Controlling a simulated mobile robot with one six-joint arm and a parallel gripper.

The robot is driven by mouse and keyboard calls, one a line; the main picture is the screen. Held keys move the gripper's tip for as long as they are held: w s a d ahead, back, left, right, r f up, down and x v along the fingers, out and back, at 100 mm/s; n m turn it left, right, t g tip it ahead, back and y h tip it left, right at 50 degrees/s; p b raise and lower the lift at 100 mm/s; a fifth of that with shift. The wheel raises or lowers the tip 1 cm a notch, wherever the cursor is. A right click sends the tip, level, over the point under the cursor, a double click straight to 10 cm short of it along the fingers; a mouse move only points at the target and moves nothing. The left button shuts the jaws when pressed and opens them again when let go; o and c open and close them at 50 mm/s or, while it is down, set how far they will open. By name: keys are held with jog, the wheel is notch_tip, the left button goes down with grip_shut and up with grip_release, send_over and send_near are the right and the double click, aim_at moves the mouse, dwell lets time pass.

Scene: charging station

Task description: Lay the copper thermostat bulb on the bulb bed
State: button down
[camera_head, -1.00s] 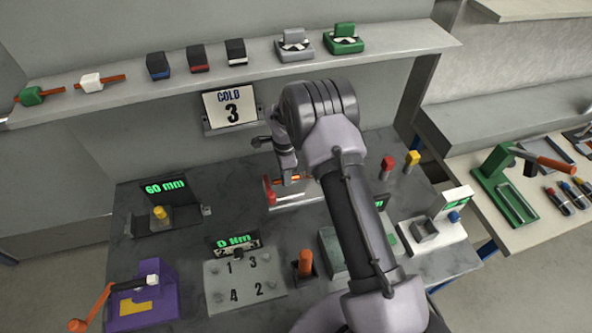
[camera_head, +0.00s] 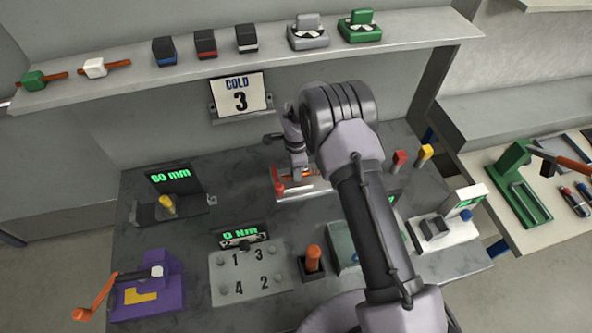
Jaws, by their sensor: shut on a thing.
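My gripper (camera_head: 297,174) points down at the back middle of the bench, partly hidden by my own arm. It is shut on the copper thermostat bulb, a small orange-copper piece (camera_head: 307,174) that shows beside the fingers. Just below is a low pale fixture with a red end, which looks like the bulb bed (camera_head: 303,190). The bulb lies over or on this bed; I cannot tell whether they touch. My arm covers the bed's right end.
A shelf (camera_head: 290,60) with several parts runs behind, above a "COLD 3" card (camera_head: 240,96).

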jog(key=shift+f+b, duration=0.4)
jog(key=shift+f, duration=0.35)
jog(key=c, duration=1)
grip_release()
jog(key=shift+r, duration=0.15)
